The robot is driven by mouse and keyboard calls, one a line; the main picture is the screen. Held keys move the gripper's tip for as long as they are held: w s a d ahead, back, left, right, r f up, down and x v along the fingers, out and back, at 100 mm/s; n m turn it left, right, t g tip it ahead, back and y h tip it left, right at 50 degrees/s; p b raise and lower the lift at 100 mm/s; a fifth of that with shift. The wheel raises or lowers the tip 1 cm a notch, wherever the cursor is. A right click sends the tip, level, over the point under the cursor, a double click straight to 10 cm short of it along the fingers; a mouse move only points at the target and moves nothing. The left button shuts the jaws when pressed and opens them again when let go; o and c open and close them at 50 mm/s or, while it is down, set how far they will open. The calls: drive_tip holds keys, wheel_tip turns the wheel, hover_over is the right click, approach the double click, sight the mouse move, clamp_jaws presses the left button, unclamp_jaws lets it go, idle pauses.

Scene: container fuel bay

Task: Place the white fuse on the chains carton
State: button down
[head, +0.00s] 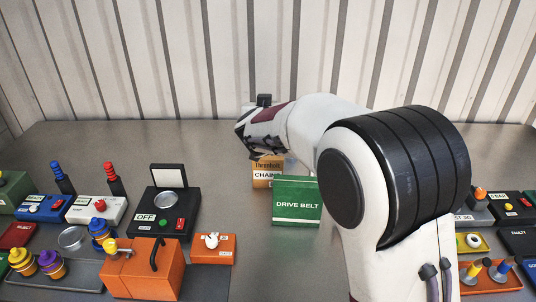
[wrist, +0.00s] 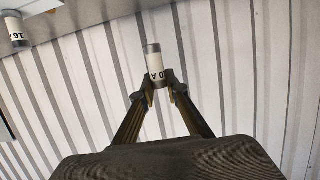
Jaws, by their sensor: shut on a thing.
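A white fuse (wrist: 154,62) with grey end caps and black lettering shows in the wrist view. My gripper (wrist: 157,86) is shut on its lower end, and the fuse stands out beyond the fingertips. The chains carton (head: 266,179), a tan box with a white label, stands on the bench in the middle of the head view. My wrist is above and just behind it, covering its top. In the head view the fingers and the held fuse are hidden by my arm.
A green drive belt box (head: 297,207) stands right in front of the chains carton. A second white fuse (wrist: 17,32) shows at the upper left of the wrist view. An orange toolbox (head: 142,272), a black OFF device (head: 165,202) and several switch boxes fill the left. Bare bench lies behind them.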

drive_tip(key=shift+f, duration=0.1)
drive_tip(key=shift+f, duration=3.05)
drive_tip(key=shift+f, duration=1.9)
drive_tip(key=shift+f, duration=0.1)
drive_tip(key=c, duration=2)
unclamp_jaws()
